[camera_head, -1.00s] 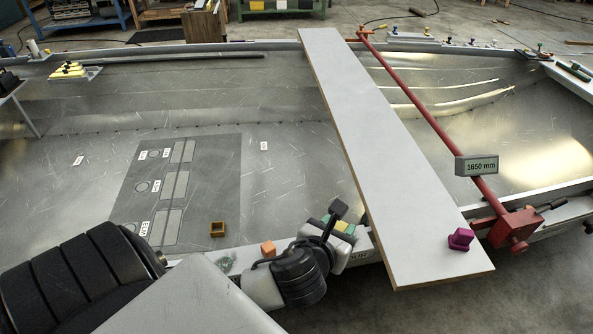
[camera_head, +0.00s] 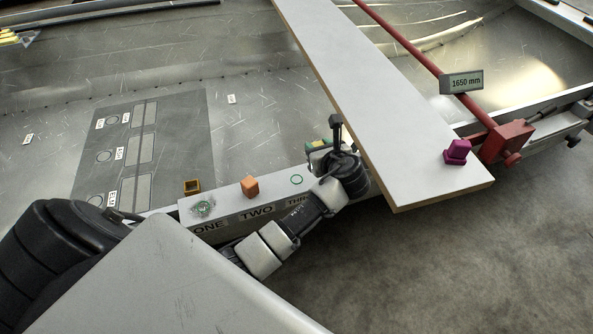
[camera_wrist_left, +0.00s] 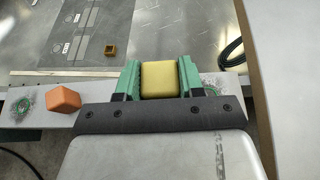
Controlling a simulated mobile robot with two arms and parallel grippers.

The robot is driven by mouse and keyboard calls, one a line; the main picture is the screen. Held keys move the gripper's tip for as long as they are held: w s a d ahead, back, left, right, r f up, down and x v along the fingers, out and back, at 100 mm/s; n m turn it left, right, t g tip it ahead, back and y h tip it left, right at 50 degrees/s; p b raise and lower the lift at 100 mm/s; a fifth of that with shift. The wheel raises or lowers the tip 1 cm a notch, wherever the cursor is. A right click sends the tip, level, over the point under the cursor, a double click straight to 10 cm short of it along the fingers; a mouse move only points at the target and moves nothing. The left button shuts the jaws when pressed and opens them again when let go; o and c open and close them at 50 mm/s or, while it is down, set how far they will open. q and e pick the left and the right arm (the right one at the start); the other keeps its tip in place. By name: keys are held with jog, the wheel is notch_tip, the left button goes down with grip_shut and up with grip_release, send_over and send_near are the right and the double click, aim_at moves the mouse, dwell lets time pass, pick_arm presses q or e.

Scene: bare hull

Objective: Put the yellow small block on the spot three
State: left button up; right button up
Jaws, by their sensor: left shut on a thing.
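My left gripper (camera_head: 322,146) is shut on the yellow small block (camera_wrist_left: 160,80), which sits between its green fingers in the left wrist view. In the head view the arm largely hides the block. The gripper is beside the right end of a pale strip (camera_head: 222,217) marked ONE, TWO and THREE. Spot three is a green ring (camera_head: 297,180), empty, with its label partly covered by my arm. An orange block (camera_head: 250,186) stands by the TWO label; it also shows in the left wrist view (camera_wrist_left: 62,99). My right gripper is not in view.
A long white plank (camera_head: 385,110) crosses just right of my gripper, with a magenta block (camera_head: 457,151) on it. A red bar (camera_head: 415,47) runs beyond it. A small brown open box (camera_head: 192,186) lies left of the orange block. A green scribble (camera_head: 203,208) marks the ONE end.

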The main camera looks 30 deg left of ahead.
pick_arm(q)
jog(key=s+a+f, duration=0.3)
jog(key=shift+s+a, duration=0.1)
jog(key=shift+a, duration=0.2)
jog(key=shift+s+a+f, duration=0.1)
jog(key=shift+s+a, duration=0.05)
jog(key=shift+a, duration=0.05)
jog(key=shift+s+a+f, duration=0.1)
jog(key=shift+f, duration=0.2)
notch_tip(320, 180, down, 3)
jog(key=shift+f+b, duration=0.15)
jog(key=shift+b, duration=0.65)
jog(key=shift+f, duration=0.15)
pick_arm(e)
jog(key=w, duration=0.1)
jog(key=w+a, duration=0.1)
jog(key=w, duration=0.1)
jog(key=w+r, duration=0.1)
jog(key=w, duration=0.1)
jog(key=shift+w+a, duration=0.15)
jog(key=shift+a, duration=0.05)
pick_arm(q)
jog(key=shift+f, duration=0.1)
jog(key=o, duration=0.9)
